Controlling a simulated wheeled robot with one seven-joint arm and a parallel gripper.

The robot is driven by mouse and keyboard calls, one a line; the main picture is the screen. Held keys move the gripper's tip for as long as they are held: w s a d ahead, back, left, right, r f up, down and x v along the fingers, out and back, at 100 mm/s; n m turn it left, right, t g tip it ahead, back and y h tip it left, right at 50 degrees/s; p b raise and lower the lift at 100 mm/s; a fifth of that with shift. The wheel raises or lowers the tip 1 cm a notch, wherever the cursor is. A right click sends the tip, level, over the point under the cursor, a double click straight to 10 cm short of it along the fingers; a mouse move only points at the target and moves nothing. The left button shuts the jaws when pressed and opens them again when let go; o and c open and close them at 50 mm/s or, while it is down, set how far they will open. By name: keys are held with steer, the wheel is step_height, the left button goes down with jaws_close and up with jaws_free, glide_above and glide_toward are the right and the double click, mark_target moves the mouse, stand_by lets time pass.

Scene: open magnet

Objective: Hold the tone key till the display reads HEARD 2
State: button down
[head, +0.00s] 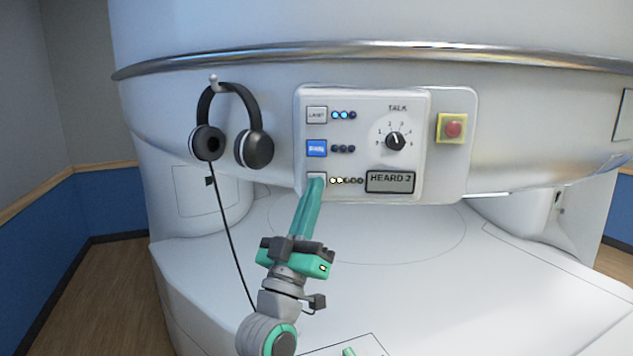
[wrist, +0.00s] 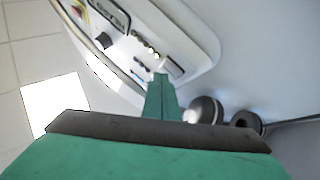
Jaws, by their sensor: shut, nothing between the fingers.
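The control panel (head: 350,105) is on the front of the white magnet. Its display (head: 390,181) reads HEARD 2. My gripper (head: 317,182) is shut and empty, with its fingertips at the bottom key (head: 317,176) in the left column, covering much of it. The fingertips appear to touch that key; how far it is pressed cannot be told. Of the row of small lamps (head: 345,181) beside it, the left ones glow pale yellow. In the wrist view, my gripper (wrist: 162,75) reaches the panel (wrist: 195,30) beside the lamps.
Above are a blue-lit key (head: 317,148) and a white key marked LIGHT (head: 317,115). A TALK dial (head: 395,140) and a red button on yellow (head: 453,129) are to the right. Headphones (head: 255,149) hang at left, their cable dropping behind my arm.

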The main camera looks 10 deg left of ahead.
steer(key=shift+s, duration=0.4)
steer(key=shift+s+d, duration=0.1)
steer(key=shift+s+d, duration=0.2)
steer(key=shift+s, duration=1)
steer(key=shift+s+d, duration=0.2)
steer(key=shift+s, duration=0.95)
steer(key=shift+f, duration=0.1)
steer(key=s+d+f+n+g+y, duration=0.1)
steer(key=d+f+n+g+y, duration=0.15)
steer(key=f, duration=1.15)
steer(key=s+d+f+n+g+y, duration=0.1)
steer(key=f+y, duration=0.2)
steer(key=f, duration=1.1)
steer(key=s+d+f+g, duration=0.35)
steer(key=s+f, duration=0.75)
steer(key=f, duration=0.5)
steer(key=s+d+f+m+g, duration=0.1)
steer(key=s+d+f+m, duration=0.1)
steer(key=s, duration=0.6)
steer(key=s+d+f+m+g+h, duration=0.1)
steer(key=s+d+f, duration=0.1)
steer(key=s+f, duration=0.3)
steer(key=s+d+f+m+g, duration=0.2)
steer(key=s+f, duration=0.1)
steer(key=s, duration=1)
steer(key=shift+d+f+m+h, duration=0.2)
steer(key=shift+d+m+h, duration=0.1)
steer(key=shift+m+h, duration=0.05)
